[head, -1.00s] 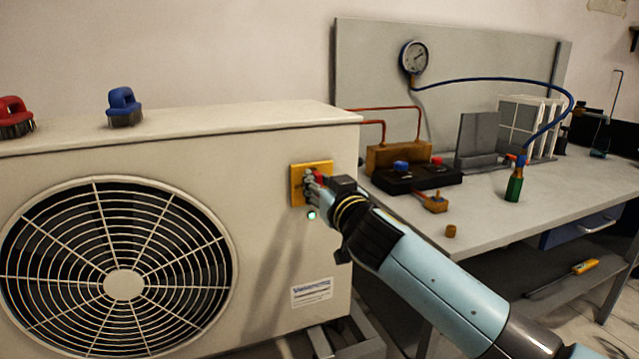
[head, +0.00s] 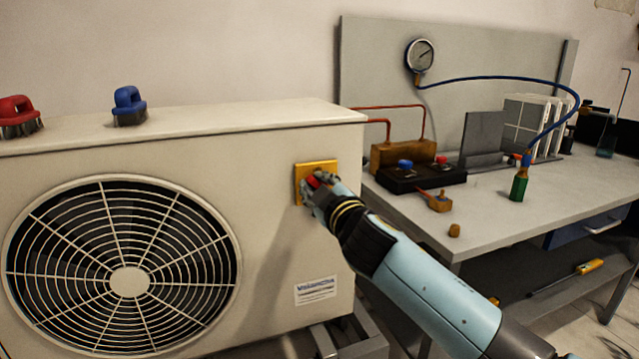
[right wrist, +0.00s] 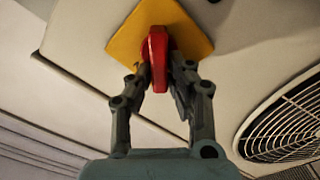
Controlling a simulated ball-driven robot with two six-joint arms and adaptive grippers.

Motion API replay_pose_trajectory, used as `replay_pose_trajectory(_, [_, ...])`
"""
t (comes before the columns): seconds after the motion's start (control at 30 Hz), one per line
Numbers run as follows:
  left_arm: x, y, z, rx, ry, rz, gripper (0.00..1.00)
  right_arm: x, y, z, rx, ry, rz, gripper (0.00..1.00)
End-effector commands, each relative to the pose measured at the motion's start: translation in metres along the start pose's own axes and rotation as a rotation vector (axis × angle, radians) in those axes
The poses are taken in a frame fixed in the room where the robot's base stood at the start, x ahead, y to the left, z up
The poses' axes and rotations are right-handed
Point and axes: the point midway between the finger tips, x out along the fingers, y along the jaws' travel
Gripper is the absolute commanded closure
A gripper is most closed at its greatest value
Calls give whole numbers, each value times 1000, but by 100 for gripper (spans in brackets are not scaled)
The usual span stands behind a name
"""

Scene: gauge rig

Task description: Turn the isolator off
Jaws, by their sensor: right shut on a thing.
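The isolator is a yellow square plate (head: 318,167) with a red handle (head: 314,181) on the front of the cream outdoor unit, near its right edge. My right gripper (head: 312,187) is at the plate and partly covers the handle in the head view. In the right wrist view, the yellow plate (right wrist: 186,22) looks tilted and the red handle (right wrist: 158,58) sits between the two fingers of my gripper (right wrist: 160,75). The fingers are shut on the handle. My left gripper is out of view.
The cream unit (head: 200,135) has a large fan grille (head: 60,220).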

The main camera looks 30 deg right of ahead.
Motion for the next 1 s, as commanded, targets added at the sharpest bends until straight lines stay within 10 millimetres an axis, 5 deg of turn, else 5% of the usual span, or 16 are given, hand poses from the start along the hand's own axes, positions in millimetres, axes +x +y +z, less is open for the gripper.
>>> replay_pose_trajectory(0.6, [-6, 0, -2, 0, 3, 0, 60, 0, -11, 3, -550, -1, -3, 100])
replay_pose_trajectory(1.0, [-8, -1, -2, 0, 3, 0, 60, -1, -14, 6, -740, 0, -3, 100])
